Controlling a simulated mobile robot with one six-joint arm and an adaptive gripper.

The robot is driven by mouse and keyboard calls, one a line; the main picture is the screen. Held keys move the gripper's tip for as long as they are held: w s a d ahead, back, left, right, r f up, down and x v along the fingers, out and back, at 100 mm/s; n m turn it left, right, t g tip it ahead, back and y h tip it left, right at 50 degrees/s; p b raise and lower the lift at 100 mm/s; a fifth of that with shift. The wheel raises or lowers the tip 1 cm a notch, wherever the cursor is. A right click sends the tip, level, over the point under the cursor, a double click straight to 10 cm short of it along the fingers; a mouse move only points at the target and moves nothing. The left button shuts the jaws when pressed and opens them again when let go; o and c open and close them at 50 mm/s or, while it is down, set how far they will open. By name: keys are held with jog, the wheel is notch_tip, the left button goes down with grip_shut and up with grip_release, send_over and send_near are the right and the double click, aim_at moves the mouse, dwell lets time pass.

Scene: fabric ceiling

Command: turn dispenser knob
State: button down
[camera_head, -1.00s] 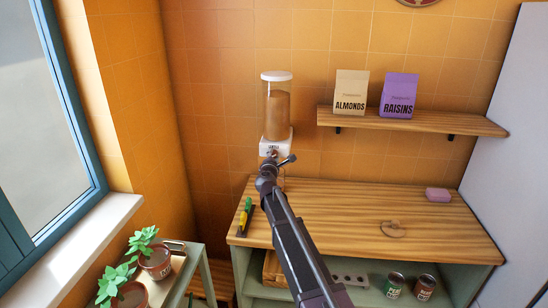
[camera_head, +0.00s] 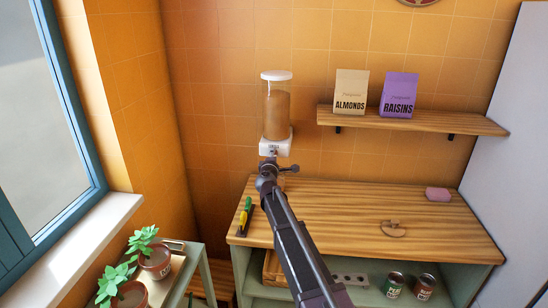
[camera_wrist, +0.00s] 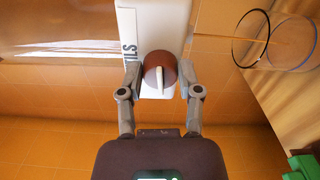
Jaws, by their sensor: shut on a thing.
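The dispenser, with a clear cylinder (camera_head: 276,112) of brown contents and a white lid, is on the tiled wall above the counter's left end. Its white base (camera_head: 275,145) also shows in the wrist view (camera_wrist: 172,18). The round red-brown knob (camera_wrist: 153,68) with a pale bar across it is on the base's front. My gripper (camera_wrist: 160,78) is shut on the knob, one finger on each side. In the head view my gripper (camera_head: 275,163) is just below the base and hides the knob.
A wooden counter (camera_head: 345,205) lies below, mostly bare, with a pink block (camera_head: 438,194) at right and green and yellow-handled tools (camera_head: 245,212) at left. A shelf (camera_head: 420,122) holds almonds and raisins bags. Potted plants (camera_head: 155,262) stand at lower left.

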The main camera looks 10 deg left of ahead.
jog(key=shift+w, duration=0.1)
jog(key=shift+c, duration=1.4)
grip_release()
jog(key=s, duration=1.2)
jog(key=shift+a, duration=0.2)
dwell(0.5)
